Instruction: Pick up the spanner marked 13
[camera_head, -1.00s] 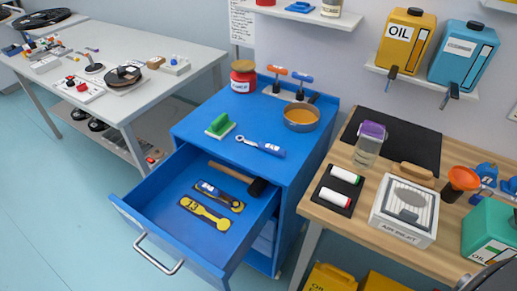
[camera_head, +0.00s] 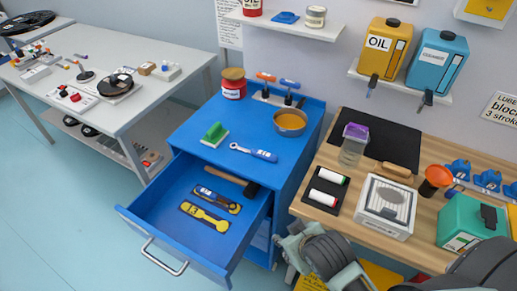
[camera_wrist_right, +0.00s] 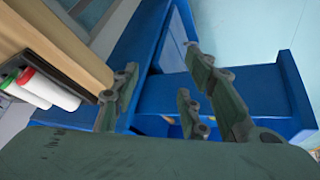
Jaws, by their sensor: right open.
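A spanner with a blue handle and a small white label (camera_head: 253,152) lies on top of the blue cabinet; its label is too small to read. In the open drawer (camera_head: 150,215), a second blue-handled spanner (camera_head: 212,196) lies on a dark plate with yellow marking. Beside it is a dark plate with a yellow spanner shape (camera_head: 204,216); it bore a 13 in the earlier head view and looks empty. My right gripper (camera_head: 286,246) is low, right of the drawer and in front of the wooden table. Its fingers stand apart and empty in the right wrist view (camera_wrist_right: 160,80).
A hammer (camera_head: 232,178) lies at the drawer's back. The wooden table's edge (camera_wrist_right: 60,40) is close left of the gripper in the wrist view.

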